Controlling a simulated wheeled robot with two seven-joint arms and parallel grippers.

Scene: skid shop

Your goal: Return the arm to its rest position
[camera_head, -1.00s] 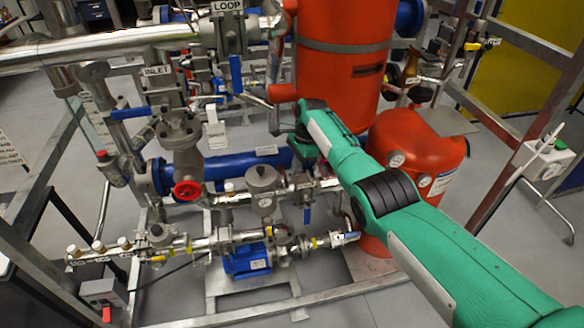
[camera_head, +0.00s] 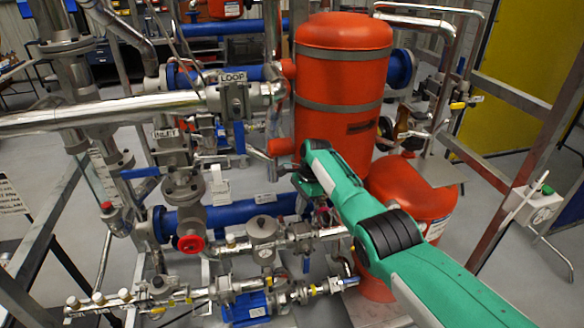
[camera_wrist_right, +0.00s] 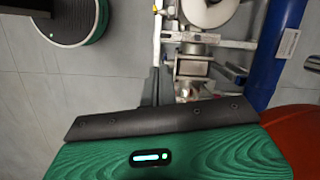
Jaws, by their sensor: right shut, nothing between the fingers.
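My right arm (camera_head: 352,205), green with black joint bands, reaches in from the lower right of the head view. It stretches out over the pipe skid, in front of the orange tanks. My right gripper shows in the right wrist view (camera_wrist_right: 157,72) as dark narrow fingers close together, shut with nothing held. It is above grey floor beside a metal pipe fitting (camera_wrist_right: 193,68). In the head view the gripper is mostly hidden behind the far end of the arm. My left gripper is in neither view.
A tall orange tank (camera_head: 340,95) and a smaller orange tank (camera_head: 408,190) stand close to the arm. Blue pipe (camera_head: 265,207), a red valve handwheel (camera_head: 190,243) and a blue pump (camera_head: 246,308) crowd the skid. A steel frame post (camera_head: 520,175) stands at right.

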